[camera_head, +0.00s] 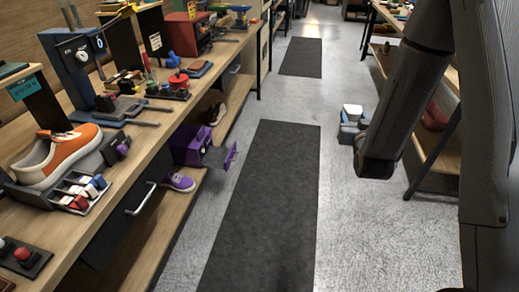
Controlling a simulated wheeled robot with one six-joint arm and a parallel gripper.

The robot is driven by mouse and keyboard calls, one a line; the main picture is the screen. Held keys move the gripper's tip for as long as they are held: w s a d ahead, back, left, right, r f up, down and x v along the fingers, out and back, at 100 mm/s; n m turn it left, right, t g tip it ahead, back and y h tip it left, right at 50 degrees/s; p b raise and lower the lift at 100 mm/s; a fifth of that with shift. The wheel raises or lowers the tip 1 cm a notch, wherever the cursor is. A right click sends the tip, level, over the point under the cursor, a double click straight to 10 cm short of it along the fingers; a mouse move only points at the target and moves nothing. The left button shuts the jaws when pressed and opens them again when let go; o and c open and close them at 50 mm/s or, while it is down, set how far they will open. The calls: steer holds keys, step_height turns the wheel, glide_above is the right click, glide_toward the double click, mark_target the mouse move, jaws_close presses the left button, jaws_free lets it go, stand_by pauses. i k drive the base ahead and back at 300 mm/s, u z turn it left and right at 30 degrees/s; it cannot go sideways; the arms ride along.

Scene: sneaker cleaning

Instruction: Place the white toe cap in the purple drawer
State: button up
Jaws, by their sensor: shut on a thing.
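The purple drawer (230,156) belongs to a purple box (187,145) at the side of the left workbench. Its front panel stands out over the aisle, so it looks pulled open. The drawer's inside is too small to make out. My gripper (352,117) is at the right, beyond the end of my dark arm and partly hidden by it. Its blue-grey jaws are shut on a small white piece, which looks like the white toe cap (353,109). The gripper is well to the right of the drawer, across the aisle.
An orange and white sneaker (62,153) sits on the left workbench with tools and a tray of small blocks (80,190). A purple shoe (178,182) lies on the lower shelf. The aisle with dark mats (265,200) is clear. A table leg (433,150) stands right.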

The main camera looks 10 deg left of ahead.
mark_target(216, 157)
steer(key=z, duration=0.25)
steer(key=i, duration=5.4)
steer(key=u, duration=4.2)
steer(key=i, duration=0.2)
steer(key=z, duration=0.4)
